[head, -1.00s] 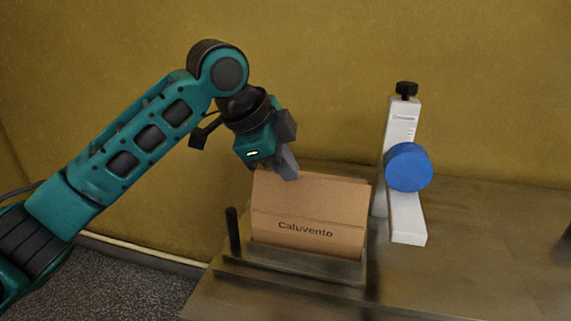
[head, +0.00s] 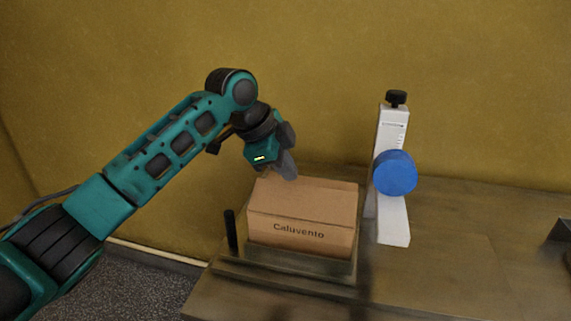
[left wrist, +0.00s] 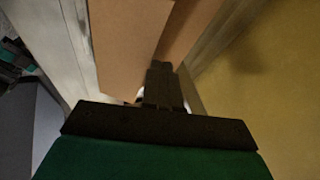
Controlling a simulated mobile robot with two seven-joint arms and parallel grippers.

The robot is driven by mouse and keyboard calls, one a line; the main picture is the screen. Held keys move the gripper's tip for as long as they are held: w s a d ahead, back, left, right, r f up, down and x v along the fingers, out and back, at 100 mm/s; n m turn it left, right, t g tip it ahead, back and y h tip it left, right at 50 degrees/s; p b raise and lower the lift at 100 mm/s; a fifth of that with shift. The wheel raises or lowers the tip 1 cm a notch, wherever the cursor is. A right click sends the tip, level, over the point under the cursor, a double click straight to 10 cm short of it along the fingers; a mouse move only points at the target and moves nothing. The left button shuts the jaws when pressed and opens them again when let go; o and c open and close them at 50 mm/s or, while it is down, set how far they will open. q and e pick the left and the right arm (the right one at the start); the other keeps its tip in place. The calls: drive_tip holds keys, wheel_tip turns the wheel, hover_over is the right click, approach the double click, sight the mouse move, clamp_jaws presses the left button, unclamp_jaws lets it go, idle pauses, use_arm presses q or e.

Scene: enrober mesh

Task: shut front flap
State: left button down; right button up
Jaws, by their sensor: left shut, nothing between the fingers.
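The cardboard box (head: 300,238), marked "Caluvento", sits in a low dark tray (head: 290,264) on the table. Its front flap (head: 305,200) slopes back from the crease above the lettering, over the box top. Whether it lies fully flat I cannot tell. My left gripper (head: 288,176) is shut and empty, pointing down at the flap's far edge, left of its middle. In the left wrist view the shut fingers (left wrist: 160,85) are close against cardboard (left wrist: 128,40), with a dark gap beside them. Contact is unclear. My right gripper is out of view.
A white stand (head: 392,220) with a blue disc (head: 395,173) and black knob (head: 396,98) stands right of the box. A dark post (head: 231,230) rises at the tray's left.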

use_arm(q)
drive_tip(key=shift+w+d+f, duration=0.2)
drive_tip(key=shift+w+f, duration=0.3)
drive_tip(key=shift+f, duration=0.1)
drive_tip(key=shift+w+d+f, duration=0.15)
drive_tip(key=shift+w+f, duration=0.35)
drive_tip(key=shift+f, duration=0.1)
idle(0.7)
